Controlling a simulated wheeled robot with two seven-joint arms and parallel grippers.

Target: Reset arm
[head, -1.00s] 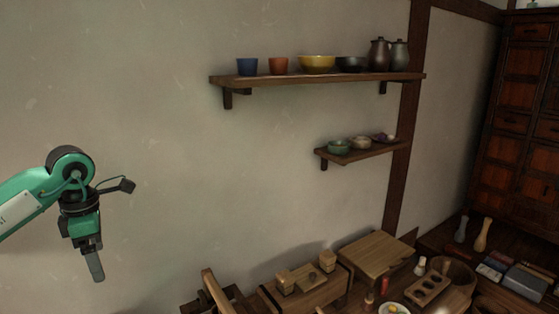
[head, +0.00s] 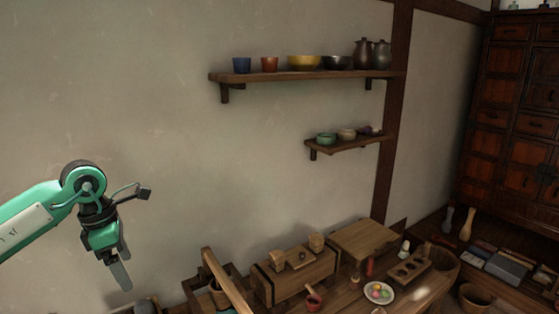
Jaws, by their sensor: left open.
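My left arm comes in from the left in green and black, and its gripper (head: 120,268) hangs with the fingers pointing down, in front of the bare wall. The fingers overlap from this side, and nothing shows between or below them. The gripper is open and stands clear of the table and its objects, to their left. My right gripper does not show.
A long shelf (head: 300,75) carries cups, bowls and jugs; a short shelf (head: 345,147) below holds small bowls. The table below bears a wooden box (head: 290,279), a plate (head: 379,293) with coloured balls and a wooden handled carrier (head: 226,283). A dark cabinet (head: 510,120) stands right.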

